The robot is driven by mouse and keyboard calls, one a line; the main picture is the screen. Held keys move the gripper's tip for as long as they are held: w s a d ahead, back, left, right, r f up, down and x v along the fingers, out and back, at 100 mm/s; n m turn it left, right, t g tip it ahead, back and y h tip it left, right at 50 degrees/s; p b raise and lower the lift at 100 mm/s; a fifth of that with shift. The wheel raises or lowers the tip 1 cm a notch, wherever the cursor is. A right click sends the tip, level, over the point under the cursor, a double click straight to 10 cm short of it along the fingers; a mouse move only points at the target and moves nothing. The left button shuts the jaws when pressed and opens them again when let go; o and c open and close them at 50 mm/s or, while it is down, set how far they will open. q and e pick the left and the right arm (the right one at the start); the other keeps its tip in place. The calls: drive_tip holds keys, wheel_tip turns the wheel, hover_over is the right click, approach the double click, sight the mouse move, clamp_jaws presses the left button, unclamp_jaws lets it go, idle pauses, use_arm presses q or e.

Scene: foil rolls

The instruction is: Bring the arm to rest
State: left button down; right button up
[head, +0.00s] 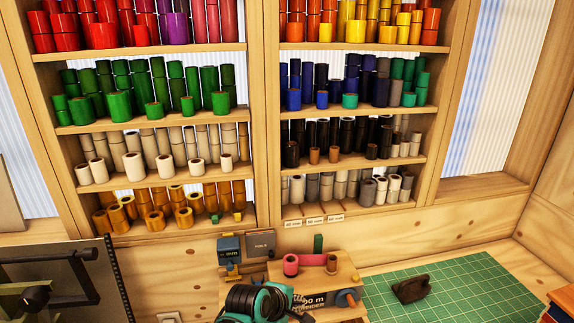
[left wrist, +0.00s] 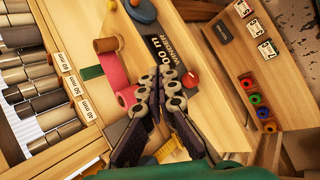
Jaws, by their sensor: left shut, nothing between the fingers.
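My left gripper (head: 258,300), teal and black, is at the bottom middle of the head view, in front of a wooden winder stand (head: 345,277). In the left wrist view its dark jointed fingers (left wrist: 160,95) are closed together and hold nothing. They appear over or near the stand, which carries a pink roll (head: 291,265) with a pink strip and a brown roll (head: 331,264). My right gripper is not in view.
Shelves (head: 261,120) with many coloured foil rolls stand behind the bench. A green cutting mat (head: 460,285) with a dark object (head: 410,288) lies to the right and is otherwise mostly clear. A dark device (head: 60,275) stands at the left.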

use_arm(q)
drive_tip(key=s+a+f+m+y+b, duration=0.2)
drive_tip(key=s+a+f+m+b, duration=0.4)
drive_tip(key=a, duration=0.4)
drive_tip(key=s+a+f+m+y+b, duration=0.3)
drive_tip(key=s+a+f+m+b, duration=0.3)
drive_tip(key=s+a+f+m, duration=0.2)
drive_tip(key=shift+s+a+f+b, duration=0.3)
drive_tip(key=shift+s+a+b, duration=0.1)
drive_tip(key=shift+s+a, duration=0.7)
drive_tip(key=shift+w, duration=0.15)
